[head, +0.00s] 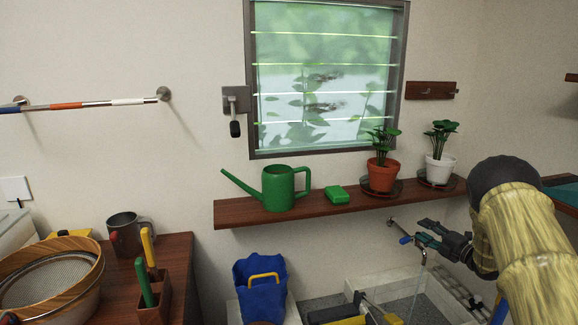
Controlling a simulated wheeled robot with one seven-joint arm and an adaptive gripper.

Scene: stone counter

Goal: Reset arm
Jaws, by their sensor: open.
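My gripper (424,232) is at the lower right of the head view, at the end of my arm, which comes in from the right edge. Its dark fingers point left and are apart, with nothing seen between them. It is below the wooden shelf (330,209) and over the stone basin (356,284). A tap with a blue handle (405,240) shows close to the fingertips; I cannot tell whether they touch.
The shelf holds a green watering can (279,188), a green block (336,195) and two potted plants (382,172) (440,166). A blue bag (262,290) stands below. A sieve (48,278), a metal mug (124,236) and a tool holder (152,303) occupy the left table.

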